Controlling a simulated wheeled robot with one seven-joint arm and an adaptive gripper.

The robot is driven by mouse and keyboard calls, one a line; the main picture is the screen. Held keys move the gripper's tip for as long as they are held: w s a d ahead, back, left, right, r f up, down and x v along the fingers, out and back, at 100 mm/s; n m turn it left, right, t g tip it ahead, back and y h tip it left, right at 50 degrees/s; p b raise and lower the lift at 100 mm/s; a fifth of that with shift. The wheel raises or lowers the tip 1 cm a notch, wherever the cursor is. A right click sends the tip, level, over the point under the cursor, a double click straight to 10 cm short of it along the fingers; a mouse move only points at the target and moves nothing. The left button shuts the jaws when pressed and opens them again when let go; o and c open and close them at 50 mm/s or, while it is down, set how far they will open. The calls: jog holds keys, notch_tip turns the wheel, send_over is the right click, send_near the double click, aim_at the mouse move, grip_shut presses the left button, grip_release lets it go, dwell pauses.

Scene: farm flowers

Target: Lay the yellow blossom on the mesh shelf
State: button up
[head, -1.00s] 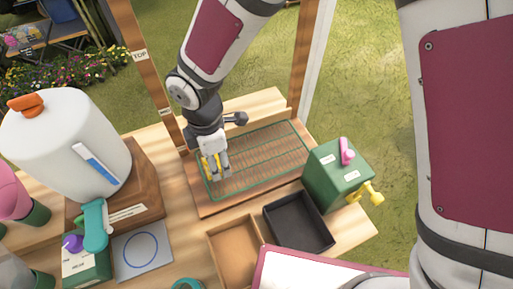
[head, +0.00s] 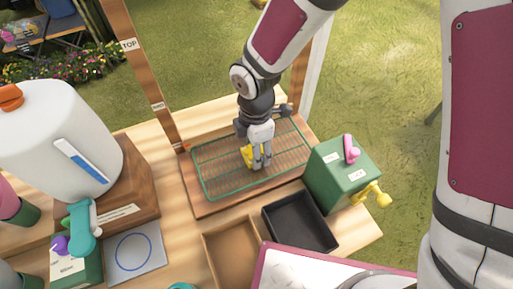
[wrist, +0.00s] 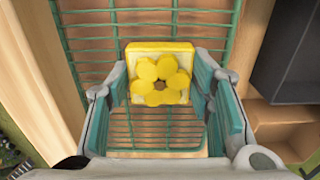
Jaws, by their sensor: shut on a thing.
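The yellow blossom (wrist: 160,80) is a yellow flower with a brown centre on a square yellow-edged block. In the wrist view it sits between the two teal finger pads of my gripper (wrist: 160,95), which is shut on it. In the head view the blossom (head: 247,157) shows at the left side of my gripper (head: 262,162), over the middle of the mesh shelf. The mesh shelf (head: 212,187) is a green-framed wire grid on a wooden base; its bars also show in the wrist view (wrist: 155,128). I cannot tell whether the blossom touches the mesh.
A green box (head: 330,190) with pink and yellow handles stands right of the shelf. A black tray (head: 300,232) and a tan tray (head: 222,262) lie in front. A wooden post (head: 150,75) rises behind left. A white tank (head: 60,140) stands at left.

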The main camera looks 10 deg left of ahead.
jog(key=shift+f, duration=0.1)
jog(key=o, duration=1.1)
notch_tip(320, 180, up, 12)
jog(key=shift+r+p, duration=0.2)
jog(key=shift+p, duration=0.15)
